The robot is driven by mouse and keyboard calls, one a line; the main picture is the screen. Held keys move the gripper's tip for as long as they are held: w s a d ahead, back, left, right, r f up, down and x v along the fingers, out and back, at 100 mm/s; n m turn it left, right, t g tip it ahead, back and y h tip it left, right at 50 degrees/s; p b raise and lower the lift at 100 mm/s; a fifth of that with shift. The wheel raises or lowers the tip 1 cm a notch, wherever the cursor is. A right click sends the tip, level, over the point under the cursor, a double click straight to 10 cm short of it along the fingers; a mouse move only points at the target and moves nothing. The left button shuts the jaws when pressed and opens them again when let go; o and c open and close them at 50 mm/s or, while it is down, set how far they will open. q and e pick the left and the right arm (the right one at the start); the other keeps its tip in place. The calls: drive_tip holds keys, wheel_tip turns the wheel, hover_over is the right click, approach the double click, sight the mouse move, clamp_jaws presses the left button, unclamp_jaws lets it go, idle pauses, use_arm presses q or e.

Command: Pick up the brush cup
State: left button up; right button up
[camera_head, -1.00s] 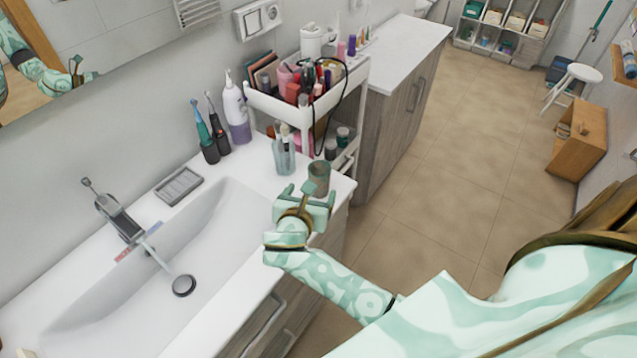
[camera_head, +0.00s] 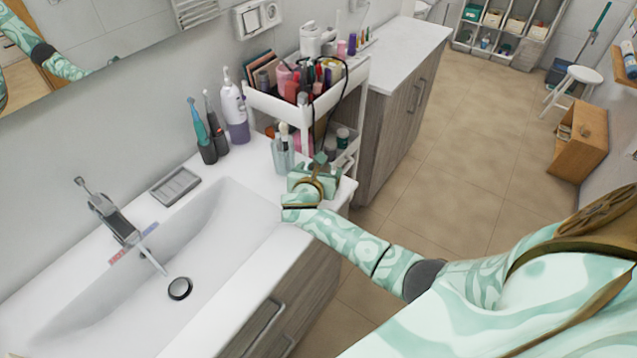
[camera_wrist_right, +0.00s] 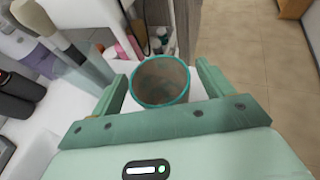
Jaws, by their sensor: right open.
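A small grey-green cup (camera_wrist_right: 160,82) with a teal rim stands between the two fingers of my right gripper (camera_wrist_right: 163,85) in the right wrist view. It looks empty inside. The fingers are open on either side of it, with a small gap showing. In the head view my right gripper (camera_head: 313,178) is over the right end of the counter and mostly hides this cup. A clear tumbler with brushes (camera_head: 283,157) stands just left of the gripper; it also shows in the wrist view (camera_wrist_right: 92,68). My left gripper is not in view.
A white cart (camera_head: 291,112) full of cosmetics stands behind the counter's right end. Two electric toothbrushes (camera_head: 207,147) and a white-purple bottle (camera_head: 235,115) stand by the wall. A soap dish (camera_head: 176,186) and the sink (camera_head: 200,240) are at left. The counter's front edge is close to the gripper.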

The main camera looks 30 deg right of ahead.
drive_tip(key=c, duration=1.1)
